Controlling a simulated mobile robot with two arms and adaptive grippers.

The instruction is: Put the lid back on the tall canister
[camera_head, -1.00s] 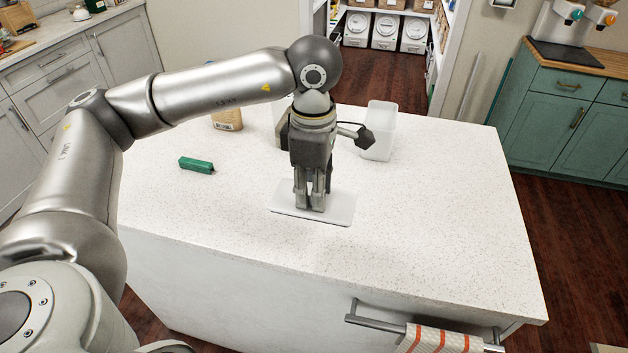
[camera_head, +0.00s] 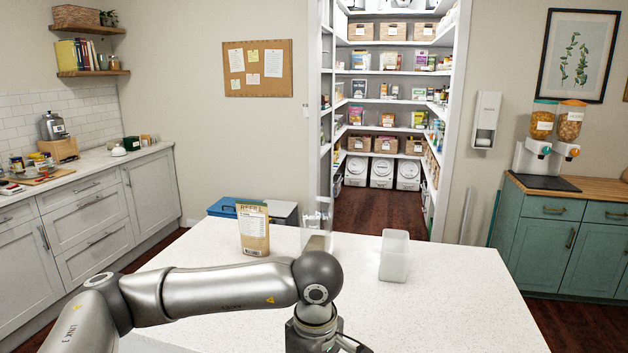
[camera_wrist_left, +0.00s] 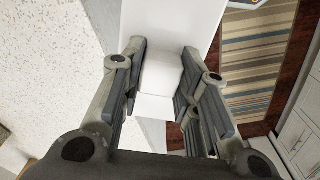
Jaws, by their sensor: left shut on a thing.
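In the left wrist view my left gripper (camera_wrist_left: 158,85) is shut on the raised white block of a flat white piece, which looks like the lid (camera_wrist_left: 168,20). Its plate spreads out beyond and below the fingers. A frosted, open-topped container (camera_head: 394,260) stands upright on the counter, right of my arm. A taller clear container (camera_head: 317,222) stands further back, partly behind my elbow. I cannot tell which is the tall canister. My right gripper is out of view.
A brown pouch (camera_head: 254,232) stands at the counter's back left. The white speckled counter (camera_head: 455,290) is bare on the right. In the wrist view the counter edge, a striped rug (camera_wrist_left: 258,60) and cabinets (camera_wrist_left: 300,135) show below.

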